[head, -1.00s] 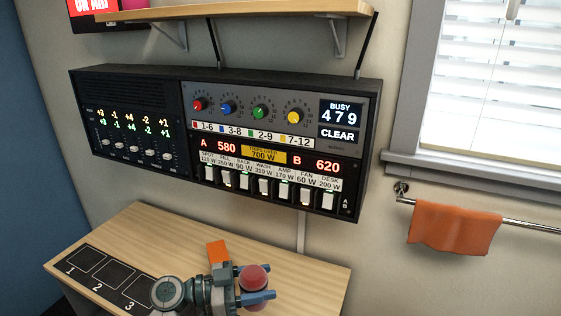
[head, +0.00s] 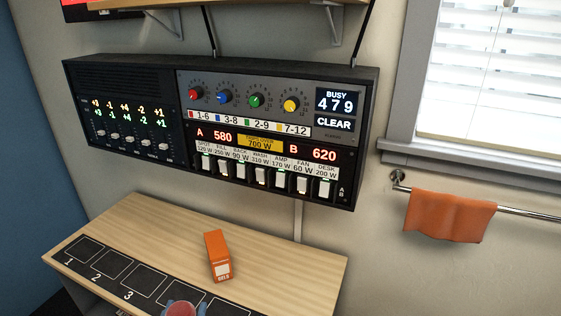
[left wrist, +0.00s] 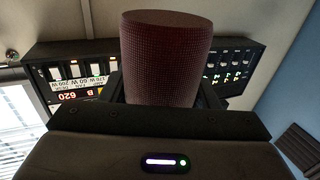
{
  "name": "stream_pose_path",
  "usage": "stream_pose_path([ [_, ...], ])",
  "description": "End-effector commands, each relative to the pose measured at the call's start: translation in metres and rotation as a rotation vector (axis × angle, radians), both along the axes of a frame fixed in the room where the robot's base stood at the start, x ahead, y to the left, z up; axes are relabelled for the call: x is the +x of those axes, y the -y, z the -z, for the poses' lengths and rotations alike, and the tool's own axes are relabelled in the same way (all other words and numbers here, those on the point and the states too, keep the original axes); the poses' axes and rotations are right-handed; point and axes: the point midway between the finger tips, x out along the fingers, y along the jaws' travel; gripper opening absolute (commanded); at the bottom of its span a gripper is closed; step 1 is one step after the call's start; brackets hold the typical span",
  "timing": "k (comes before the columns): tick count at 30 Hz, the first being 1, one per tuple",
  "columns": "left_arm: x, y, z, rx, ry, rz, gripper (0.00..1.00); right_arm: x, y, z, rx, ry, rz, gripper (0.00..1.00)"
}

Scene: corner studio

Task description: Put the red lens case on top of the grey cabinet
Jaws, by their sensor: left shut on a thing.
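The red lens case (head: 181,309) shows as a round red top at the bottom edge of the head view. In the left wrist view it is a dark red, ribbed cylinder (left wrist: 167,60), upright in the picture between the jaws. My left gripper (left wrist: 166,98) is shut on it. In the head view only bits of its blue fingers show beside the case, in front of the wooden top; the rest is cut off. I cannot tell how high it is held. A wood-topped unit (head: 180,235) shows some grey below its front left edge; whether it is the grey cabinet is unclear. My right gripper is not in view.
A black strip (head: 110,270) with numbered squares runs along the front. A black control panel (head: 215,130) hangs on the wall above. The wood right of the box is bare.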

Motion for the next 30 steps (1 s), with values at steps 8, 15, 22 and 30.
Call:
stream_pose_path([
  [8,-0.006,-0.005,-0.005,0.001,0.001,-0.027,0.24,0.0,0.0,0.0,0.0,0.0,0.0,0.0],
  [15,-0.004,-0.003,-0.005,0.0,0.0,-0.014,0.24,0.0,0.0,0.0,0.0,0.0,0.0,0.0],
  [22,0.005,0.013,-0.011,-0.002,0.003,0.083,0.24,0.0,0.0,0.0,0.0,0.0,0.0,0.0],
  [30,0.032,0.063,-0.029,0.001,0.006,0.384,0.24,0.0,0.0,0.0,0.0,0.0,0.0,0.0],
])
